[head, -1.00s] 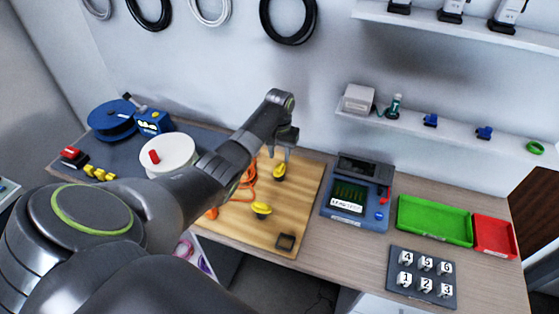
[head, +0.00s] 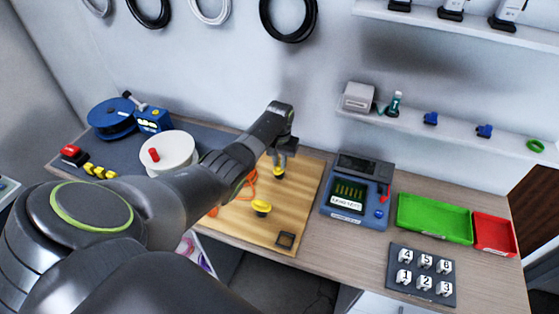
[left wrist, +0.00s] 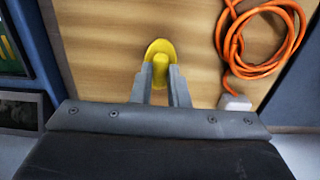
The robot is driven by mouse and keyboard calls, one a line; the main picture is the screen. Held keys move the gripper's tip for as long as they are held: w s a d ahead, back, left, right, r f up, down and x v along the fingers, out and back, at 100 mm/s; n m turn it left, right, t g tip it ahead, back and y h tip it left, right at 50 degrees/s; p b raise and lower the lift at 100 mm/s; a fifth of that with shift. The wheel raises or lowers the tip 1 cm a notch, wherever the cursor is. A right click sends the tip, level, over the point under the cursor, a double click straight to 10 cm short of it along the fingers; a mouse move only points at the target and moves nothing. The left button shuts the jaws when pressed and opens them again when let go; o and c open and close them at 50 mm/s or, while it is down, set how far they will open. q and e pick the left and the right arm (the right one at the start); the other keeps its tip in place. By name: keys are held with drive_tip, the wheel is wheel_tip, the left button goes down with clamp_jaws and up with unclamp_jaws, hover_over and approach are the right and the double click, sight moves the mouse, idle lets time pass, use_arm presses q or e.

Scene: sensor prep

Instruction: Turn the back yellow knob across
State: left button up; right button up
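The back yellow knob (head: 278,173) is on the wooden board (head: 309,193), near its back edge. My left gripper (head: 281,158) is down at this knob and partly covers it. In the left wrist view, the back knob (left wrist: 160,47) has a round yellow base and a raised grip bar. The two grey fingers (left wrist: 160,78) lie on either side of that bar, close against it, with no clear gap. They appear shut on it. The front yellow knob (head: 261,207) is nearer on the same board, apart from the gripper. My right gripper is out of view.
An orange cable (left wrist: 262,55) lies coiled beside the back knob. A blue tester (head: 352,205) stands right of the board, then a green tray (head: 434,219) and a red tray (head: 495,236). A white spool (head: 170,152) is left, under my arm.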

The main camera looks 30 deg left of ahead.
use_arm(q)
clamp_jaws()
drive_tip(key=m, duration=0.3)
drive_tip(key=shift+m+p, duration=0.3)
drive_tip(key=shift+m, duration=0.1)
drive_tip(key=m, duration=0.4)
drive_tip(key=shift+m, duration=0.3)
drive_tip(key=m, duration=0.4)
drive_tip(key=shift+m, duration=2.7)
drive_tip(key=o, duration=0.7)
unclamp_jaws()
